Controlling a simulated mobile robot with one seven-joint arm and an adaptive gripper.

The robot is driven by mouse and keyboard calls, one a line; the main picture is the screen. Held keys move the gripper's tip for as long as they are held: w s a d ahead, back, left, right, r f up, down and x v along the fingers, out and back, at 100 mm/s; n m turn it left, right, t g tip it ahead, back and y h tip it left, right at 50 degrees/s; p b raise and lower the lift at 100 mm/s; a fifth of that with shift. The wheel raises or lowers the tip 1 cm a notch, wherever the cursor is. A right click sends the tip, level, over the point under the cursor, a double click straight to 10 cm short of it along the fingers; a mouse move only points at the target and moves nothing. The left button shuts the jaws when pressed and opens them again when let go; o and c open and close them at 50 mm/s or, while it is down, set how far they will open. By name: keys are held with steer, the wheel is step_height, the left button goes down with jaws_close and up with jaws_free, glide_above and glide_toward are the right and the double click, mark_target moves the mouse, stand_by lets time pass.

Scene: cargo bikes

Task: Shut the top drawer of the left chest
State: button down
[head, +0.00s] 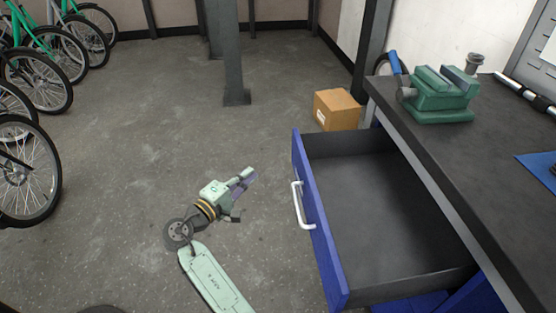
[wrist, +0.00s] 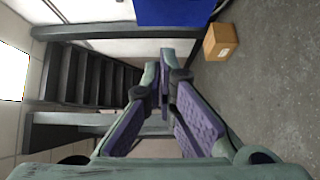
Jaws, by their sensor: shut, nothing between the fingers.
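The open top drawer (head: 385,215) juts out from under the dark workbench in the head view. It is empty, with a dark inside, a blue front panel (head: 318,225) and a white bar handle (head: 300,205). A blue panel (wrist: 180,10) also shows at the top of the wrist view; I cannot tell whether it is the drawer front. My gripper (head: 247,178) is left of the drawer front, apart from the handle. In the wrist view its purple-padded fingers (wrist: 166,62) meet at the tips with nothing between them. Most of the chest body is hidden below the drawer and bench.
A cardboard box (head: 337,110) stands on the floor behind the drawer; it also shows in the wrist view (wrist: 220,41). A green vise (head: 437,95) sits on the workbench (head: 440,150). A grey post (head: 232,60) and several bikes (head: 40,75) stand farther off.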

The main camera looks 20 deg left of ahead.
steer(key=p, duration=0.3)
glide_toward(294, 147)
steer(key=w+a, duration=0.2)
steer(key=w, duration=0.2)
steer(key=shift+w+d, duration=0.2)
steer(key=shift+d, duration=0.7)
steer(key=shift+w+d, duration=0.2)
steer(key=shift+d, duration=0.7)
steer(key=shift+d, duration=0.2)
steer(key=w+d, duration=0.3)
steer(key=d, duration=0.6)
steer(key=w+d, duration=0.4)
steer(key=d, duration=0.4)
steer(key=w+d, duration=0.4)
steer(key=d, duration=0.5)
steer(key=shift+w+d, duration=0.1)
steer(key=shift+d, duration=0.25)
steer(key=shift+d+r, duration=0.1)
